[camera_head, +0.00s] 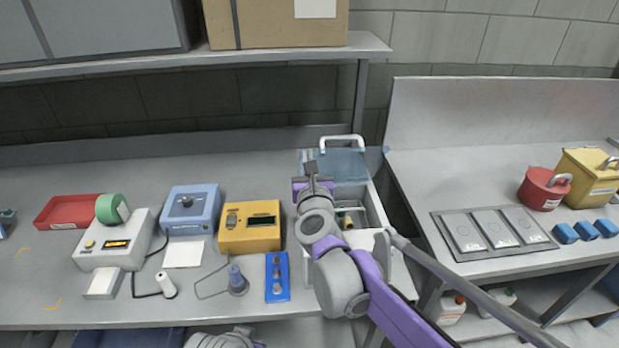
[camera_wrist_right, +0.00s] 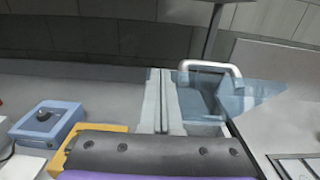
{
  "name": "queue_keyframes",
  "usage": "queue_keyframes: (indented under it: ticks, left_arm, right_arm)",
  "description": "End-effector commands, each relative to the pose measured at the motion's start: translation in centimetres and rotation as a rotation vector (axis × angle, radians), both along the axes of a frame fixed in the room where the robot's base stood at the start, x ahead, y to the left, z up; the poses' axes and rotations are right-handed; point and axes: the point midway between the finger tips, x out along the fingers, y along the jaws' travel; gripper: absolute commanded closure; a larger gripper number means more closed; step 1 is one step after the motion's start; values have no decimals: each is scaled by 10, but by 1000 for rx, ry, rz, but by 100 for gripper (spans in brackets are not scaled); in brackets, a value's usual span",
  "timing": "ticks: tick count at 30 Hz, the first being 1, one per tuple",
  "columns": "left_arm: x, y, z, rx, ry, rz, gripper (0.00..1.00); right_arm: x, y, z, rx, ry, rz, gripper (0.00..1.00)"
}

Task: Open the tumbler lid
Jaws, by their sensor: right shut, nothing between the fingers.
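The tumbler is a pale box (camera_head: 376,208) at the right end of the left bench. Its clear blue lid (camera_head: 345,165) is raised at the back, with the white handle (camera_head: 342,141) at its top. The lid (camera_wrist_right: 225,98) and handle (camera_wrist_right: 210,66) also show in the right wrist view. The box's inside is partly visible, with small yellow and green things in it. My right gripper (camera_head: 311,171) is shut and empty at the lid's left side, below the handle; I cannot tell whether it touches the lid. My right arm hides part of the box.
Left of the box stand a yellow meter (camera_head: 250,232), a blue device (camera_head: 190,209) and a blue strip with knobs (camera_head: 277,279). A shelf (camera_head: 150,62) hangs above the back. A second bench on the right holds a grey panel (camera_head: 493,233) and a red pot (camera_head: 540,190).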

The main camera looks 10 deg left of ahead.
Motion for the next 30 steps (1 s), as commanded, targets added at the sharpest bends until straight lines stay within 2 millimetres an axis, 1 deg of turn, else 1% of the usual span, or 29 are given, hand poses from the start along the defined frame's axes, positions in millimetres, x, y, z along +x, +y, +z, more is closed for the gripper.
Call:
queue_keyframes:
  ticks: [6,16,30]
  left_arm:
    - [-2,0,-7,0,4,0,100]
    - [-5,0,-14,0,9,0,100]
    - [-5,0,-15,0,10,0,100]
  right_arm:
    - [16,5,9,-2,6,-1,100]
    - [39,13,23,-40,128,1,100]
    - [72,23,37,-40,123,0,100]
